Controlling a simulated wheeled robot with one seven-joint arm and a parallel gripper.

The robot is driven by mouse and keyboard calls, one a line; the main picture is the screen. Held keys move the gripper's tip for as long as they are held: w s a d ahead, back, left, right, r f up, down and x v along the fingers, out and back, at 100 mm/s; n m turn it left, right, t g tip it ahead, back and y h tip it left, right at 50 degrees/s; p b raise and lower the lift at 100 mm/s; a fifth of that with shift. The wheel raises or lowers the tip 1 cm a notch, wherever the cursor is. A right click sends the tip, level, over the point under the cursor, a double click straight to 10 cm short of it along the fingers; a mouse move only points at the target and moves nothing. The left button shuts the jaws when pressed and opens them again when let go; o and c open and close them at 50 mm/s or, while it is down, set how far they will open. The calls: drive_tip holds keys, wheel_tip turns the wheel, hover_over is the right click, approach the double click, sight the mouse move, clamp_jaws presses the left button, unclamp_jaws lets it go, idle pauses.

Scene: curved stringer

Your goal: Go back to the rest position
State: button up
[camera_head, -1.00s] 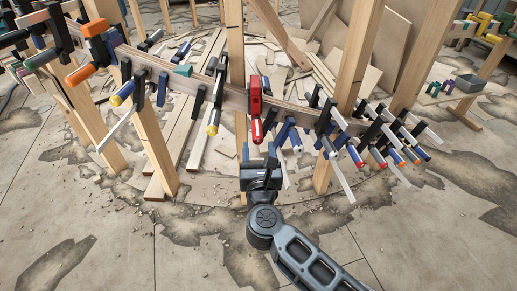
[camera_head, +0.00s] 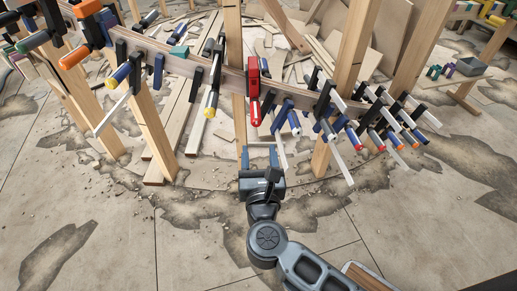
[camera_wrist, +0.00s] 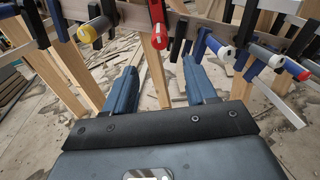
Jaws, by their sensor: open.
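My gripper (camera_head: 260,158) is in the lower middle of the head view, in front of and below the curved stringer (camera_head: 180,62). Its two blue-grey fingers (camera_wrist: 162,88) stand apart in the wrist view, with only floor and wood seen between them. It is open and empty. A red clamp (camera_head: 253,92) hangs on the stringer above and beyond the gripper, apart from it. The red clamp also shows in the wrist view (camera_wrist: 158,26), above the gap between the fingers.
Several clamps with blue, yellow and orange handles (camera_head: 345,125) line the stringer and jut toward me. Wooden posts (camera_head: 155,130) hold it up. Loose boards (camera_head: 190,110) lie behind. The stained floor (camera_head: 100,235) in front is clear.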

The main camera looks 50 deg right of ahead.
idle(0.6)
drive_tip(key=s+a+r+m+t+y, duration=0.1)
drive_tip(key=s+a+r+m+y, duration=0.25)
drive_tip(key=s+m, duration=0.55)
drive_tip(key=s+a+r+m+t+y, duration=0.1)
drive_tip(key=s+a+r+m+y, duration=0.1)
drive_tip(key=s+a+m+y, duration=0.5)
drive_tip(key=s+a+r+m+t+y, duration=0.1)
drive_tip(key=s+a+r+m+y, duration=0.15)
drive_tip(key=s+m, duration=0.8)
wheel_tip(320, 180, up, 17)
drive_tip(key=p, duration=1.6)
drive_tip(key=shift+s+d+f+p, duration=0.2)
drive_tip(key=shift+s+d+p, duration=0.15)
drive_tip(key=shift+d+p, duration=0.1)
